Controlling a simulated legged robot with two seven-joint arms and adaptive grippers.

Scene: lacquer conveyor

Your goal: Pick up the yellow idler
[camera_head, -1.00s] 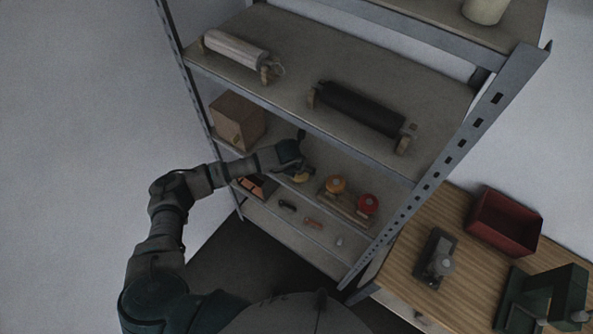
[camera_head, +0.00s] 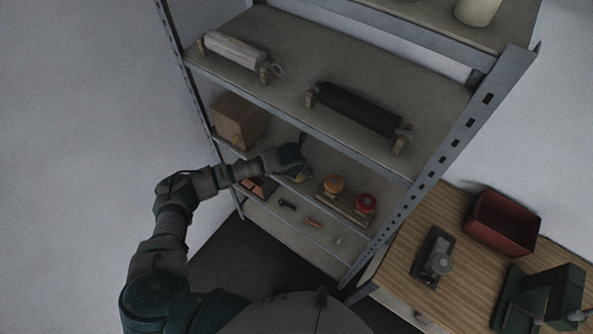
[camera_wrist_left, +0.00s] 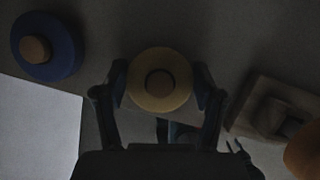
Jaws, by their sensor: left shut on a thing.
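The yellow idler (camera_wrist_left: 160,79) is a round disc with a darker hub, between the two fingers of my left gripper (camera_wrist_left: 161,88) in the left wrist view. The fingers touch it on both sides, shut on it. In the head view my left gripper (camera_head: 300,172) reaches onto the shelf below the rollers, and only a small part of the yellow idler shows there, mostly hidden by the gripper. My right gripper is in neither view.
A blue disc (camera_wrist_left: 46,47) lies left of the idler. An orange disc (camera_head: 333,184) and a red disc (camera_head: 366,203) sit on a wooden holder to the right. A cardboard box (camera_head: 238,121) stands left of my gripper. The shelf with the rollers is above.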

